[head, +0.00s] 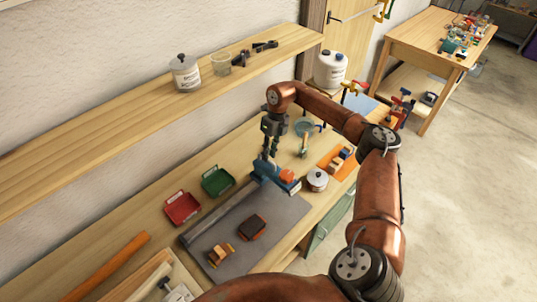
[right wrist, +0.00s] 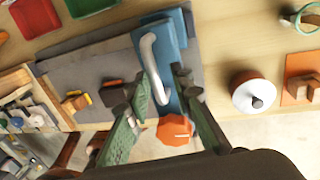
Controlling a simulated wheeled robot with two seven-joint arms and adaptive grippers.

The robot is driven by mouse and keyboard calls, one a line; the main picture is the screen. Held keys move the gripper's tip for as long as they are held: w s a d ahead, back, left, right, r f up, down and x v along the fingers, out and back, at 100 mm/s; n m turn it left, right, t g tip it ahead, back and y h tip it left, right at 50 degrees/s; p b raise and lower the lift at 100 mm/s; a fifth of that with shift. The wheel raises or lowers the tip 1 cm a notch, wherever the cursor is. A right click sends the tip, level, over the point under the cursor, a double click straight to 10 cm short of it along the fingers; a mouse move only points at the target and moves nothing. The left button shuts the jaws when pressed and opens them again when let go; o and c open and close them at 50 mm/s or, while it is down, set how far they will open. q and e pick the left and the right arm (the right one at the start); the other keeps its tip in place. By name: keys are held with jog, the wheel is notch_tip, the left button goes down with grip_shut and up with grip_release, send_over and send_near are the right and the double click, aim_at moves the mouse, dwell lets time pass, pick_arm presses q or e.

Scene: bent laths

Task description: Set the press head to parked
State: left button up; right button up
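The press is a blue block (head: 267,168) on the back right part of the grey mat, with an orange knob (head: 287,175). In the right wrist view its blue body (right wrist: 176,38) carries a pale curved handle (right wrist: 150,55), and the orange knob (right wrist: 175,130) shows nearer the gripper. My right gripper (head: 268,157) points down over the press. In the wrist view its green fingers (right wrist: 162,85) are apart, one on each side of the handle. I cannot tell whether they touch it. My left gripper is not in view.
A lidded pot (head: 317,179) stands right of the press, beside an orange mat (head: 338,165) with blocks. Red (head: 182,208) and green (head: 217,181) trays lie left. A brush (head: 252,227) and a wooden tool (head: 220,254) lie on the grey mat (head: 205,230). A shelf (head: 110,118) runs above.

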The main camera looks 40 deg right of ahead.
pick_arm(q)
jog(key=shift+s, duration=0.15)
pick_arm(e)
jog(key=shift+o, duration=0.4)
jog(key=shift+a, duration=0.1)
notch_tip(320, 180, up, 12)
jog(key=d, duration=0.2)
jog(key=shift+d, duration=0.15)
jog(key=shift+w+f, duration=0.1)
jog(key=shift+f, duration=0.05)
